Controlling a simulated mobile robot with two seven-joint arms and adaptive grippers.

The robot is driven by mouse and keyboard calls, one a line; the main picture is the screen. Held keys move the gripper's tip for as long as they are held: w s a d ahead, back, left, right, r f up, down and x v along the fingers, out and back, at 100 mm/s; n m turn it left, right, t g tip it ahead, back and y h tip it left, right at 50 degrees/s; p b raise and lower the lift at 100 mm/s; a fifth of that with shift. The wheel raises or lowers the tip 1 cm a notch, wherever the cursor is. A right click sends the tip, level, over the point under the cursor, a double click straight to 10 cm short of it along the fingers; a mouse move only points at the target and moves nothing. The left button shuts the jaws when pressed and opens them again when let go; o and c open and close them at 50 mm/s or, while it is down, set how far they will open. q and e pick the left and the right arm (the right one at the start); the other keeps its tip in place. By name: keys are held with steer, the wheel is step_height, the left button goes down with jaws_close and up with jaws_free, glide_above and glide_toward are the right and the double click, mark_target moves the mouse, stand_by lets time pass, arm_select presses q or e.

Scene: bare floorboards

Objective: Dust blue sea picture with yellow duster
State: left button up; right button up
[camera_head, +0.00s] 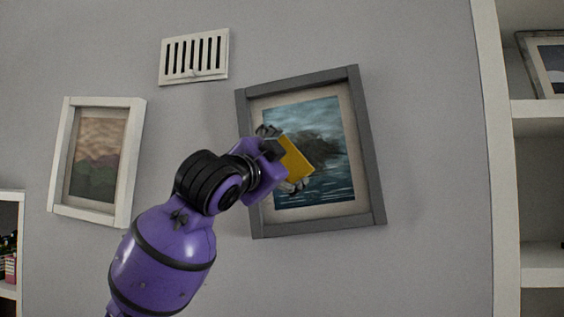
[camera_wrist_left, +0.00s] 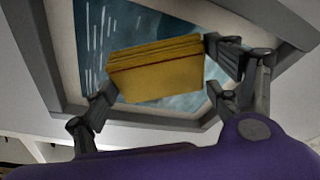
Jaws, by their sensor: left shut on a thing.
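The blue sea picture (camera_head: 330,185) hangs on the wall in a grey frame, slightly tilted in the head view. It also shows in the left wrist view (camera_wrist_left: 190,30), behind the duster. The yellow duster (camera_head: 297,160) is a flat block in front of the middle of the picture; it also shows in the left wrist view (camera_wrist_left: 155,75). My left gripper (camera_head: 283,160) is shut on the duster, with its fingers on either side of it in the left wrist view (camera_wrist_left: 160,80). I cannot tell whether the duster touches the picture. My right gripper is not in view.
A white-framed landscape picture (camera_head: 97,160) hangs to the left. A white vent (camera_head: 194,57) is above. White shelves (camera_head: 496,160) stand at the right, with another framed picture (camera_head: 545,65). A lower shelf (camera_head: 10,195) is at the left edge.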

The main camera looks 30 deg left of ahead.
arm_select(q)
steer(key=shift+w+a, duration=0.15)
steer(key=shift+w, duration=0.4)
steer(key=shift+w+a, duration=0.15)
steer(key=shift+w, duration=0.35)
stand_by(0.6)
steer(key=shift+d, duration=0.15)
